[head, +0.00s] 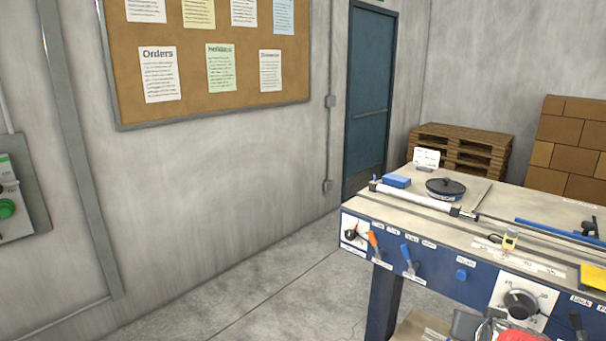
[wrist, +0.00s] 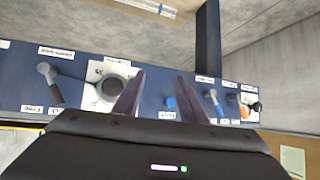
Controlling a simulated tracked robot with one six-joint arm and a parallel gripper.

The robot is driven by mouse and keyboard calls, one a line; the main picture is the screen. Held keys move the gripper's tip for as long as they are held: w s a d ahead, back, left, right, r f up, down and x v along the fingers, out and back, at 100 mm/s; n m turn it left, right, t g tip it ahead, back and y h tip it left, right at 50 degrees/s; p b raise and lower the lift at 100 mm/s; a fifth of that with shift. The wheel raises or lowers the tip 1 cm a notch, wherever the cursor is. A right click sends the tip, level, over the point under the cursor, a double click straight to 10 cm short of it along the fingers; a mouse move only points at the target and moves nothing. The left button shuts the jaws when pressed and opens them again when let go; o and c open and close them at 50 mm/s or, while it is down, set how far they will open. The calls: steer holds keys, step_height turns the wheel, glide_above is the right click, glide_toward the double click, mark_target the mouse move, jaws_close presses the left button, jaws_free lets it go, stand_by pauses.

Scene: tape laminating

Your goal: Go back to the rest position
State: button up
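My gripper (wrist: 160,76) shows in the wrist view with its two dark fingers spread apart and nothing between them. It faces the blue front panel of the workbench, which looks upside down there. A blue button (wrist: 169,101) on the panel shows in the gap between the fingers; I cannot tell how far off it is. A large black knob (wrist: 115,88) on a white plate is left of the fingers. In the head view, a grey and red shape at the bottom edge is cut off, and I cannot make out the fingers there.
The workbench (head: 405,208) stands at the right, carrying a white roller (head: 415,198), a black round disc (head: 445,187) and a blue block (head: 396,181). Orange (head: 374,242) and blue (head: 407,256) levers stick out of its front. The floor (head: 260,290) left of it is clear.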

steer(key=s+a+r+n+g+y, duration=0.2)
steer(key=s+a+n, duration=0.1)
steer(key=s+a, duration=0.5)
steer(key=s+a+r+n+g+y, duration=0.1)
steer(key=s+a+n+g+y, duration=0.1)
steer(key=s+a, duration=0.6)
steer(key=a+n+y, duration=0.1)
steer(key=a, duration=0.5)
steer(key=shift+r, duration=0.4)
